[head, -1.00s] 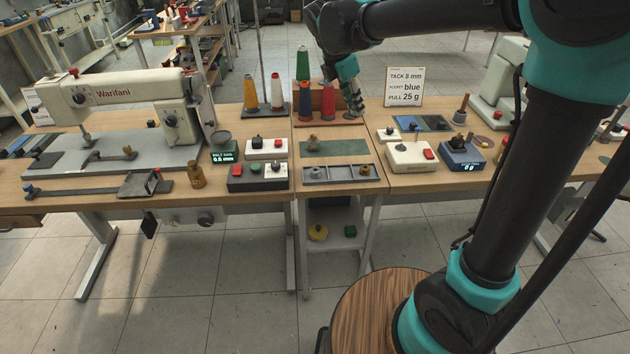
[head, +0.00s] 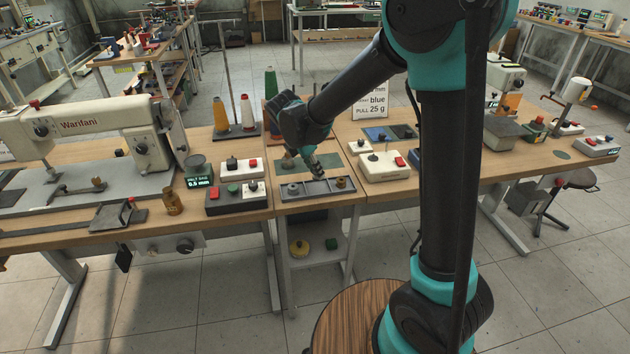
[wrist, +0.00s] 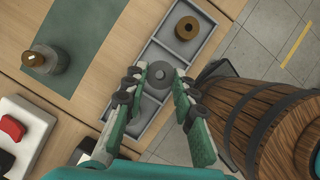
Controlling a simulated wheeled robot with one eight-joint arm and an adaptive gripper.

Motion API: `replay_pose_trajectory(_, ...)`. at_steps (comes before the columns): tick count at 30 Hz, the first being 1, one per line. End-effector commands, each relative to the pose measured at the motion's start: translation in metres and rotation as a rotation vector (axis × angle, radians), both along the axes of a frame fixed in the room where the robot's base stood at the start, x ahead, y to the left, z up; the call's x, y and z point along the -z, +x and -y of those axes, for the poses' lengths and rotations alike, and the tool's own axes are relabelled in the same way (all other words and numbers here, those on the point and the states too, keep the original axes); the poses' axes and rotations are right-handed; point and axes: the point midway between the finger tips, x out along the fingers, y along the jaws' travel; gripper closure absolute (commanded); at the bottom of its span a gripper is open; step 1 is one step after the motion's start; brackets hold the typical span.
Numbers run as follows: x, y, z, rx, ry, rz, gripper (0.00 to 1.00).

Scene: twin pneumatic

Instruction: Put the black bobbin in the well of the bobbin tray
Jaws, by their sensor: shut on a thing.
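My gripper (head: 312,168) is low over the bobbin tray (head: 318,188) in the head view, near its middle. In the wrist view my gripper (wrist: 158,80) is shut on a dark grey round bobbin (wrist: 158,76), the black bobbin, with its face and centre hole showing between the fingertips. The grey tray (wrist: 150,48) lies behind it. A brass-coloured bobbin (wrist: 187,28) sits in the tray's end compartment, at right in the head view (head: 341,183). A grey bobbin (head: 293,189) is in the left compartment. The gap under the held bobbin cannot be judged.
A brass-topped piece (wrist: 42,60) stands on the green mat behind the tray. A box with red, green and black controls (head: 235,197) stands left of the tray. Thread cones (head: 220,114) stand at the back.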

Motion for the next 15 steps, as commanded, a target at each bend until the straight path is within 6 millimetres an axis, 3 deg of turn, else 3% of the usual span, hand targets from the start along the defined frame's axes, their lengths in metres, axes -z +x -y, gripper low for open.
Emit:
replay_pose_trajectory(10, 0.037, 0.0, 0.0, 0.0, 0.0, 0.0, 0.93)
replay_pose_trajectory(15, 0.045, 0.0, 0.0, 0.0, 0.0, 0.0, 0.93)
